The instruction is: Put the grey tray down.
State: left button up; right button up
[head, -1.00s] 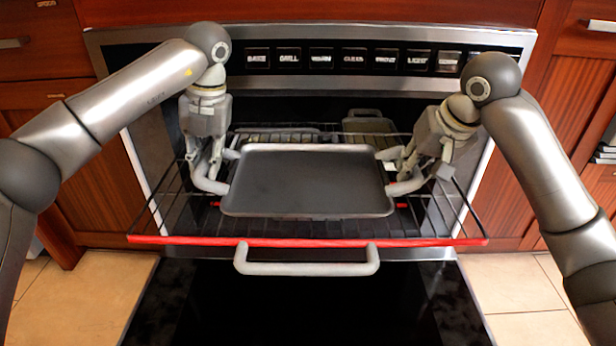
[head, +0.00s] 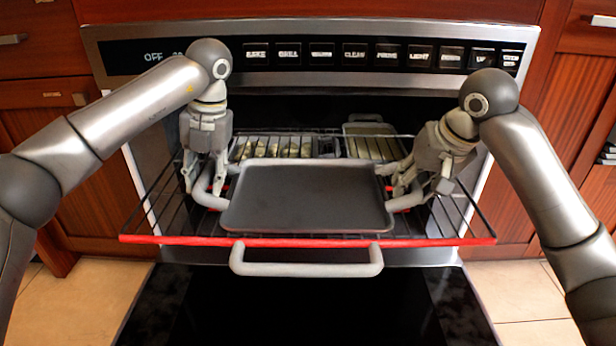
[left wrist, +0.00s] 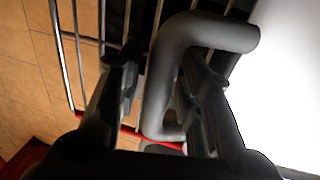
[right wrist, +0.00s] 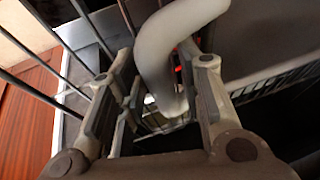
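The grey tray (head: 305,200) lies flat at the front of the pulled-out wire rack and appears to rest on it. Its left handle (head: 203,191) is between the fingers of my left gripper (head: 205,182). The left wrist view shows that handle (left wrist: 165,80) with a gap to one finger. My right gripper (head: 420,186) straddles the right handle (head: 404,203). In the right wrist view the fingers are spread, with the pale handle (right wrist: 160,55) between them. Both grippers look open. The tray's underside is hidden.
The rack has a red front bar (head: 190,240). Behind the tray are a container with several pale pieces (head: 270,147) and another small pan (head: 372,140). Wooden cabinets flank the oven.

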pick_arm(q)
jog(key=shift+r, duration=0.1)
pick_arm(e)
jog(key=shift+r, duration=0.1)
pick_arm(q)
notch_tip(320, 180, up, 12)
jog(key=d, duration=0.2)
jog(key=shift+d+f, duration=0.15)
jog(key=shift+f, duration=0.1)
pick_arm(e)
jog(key=v, duration=1.2)
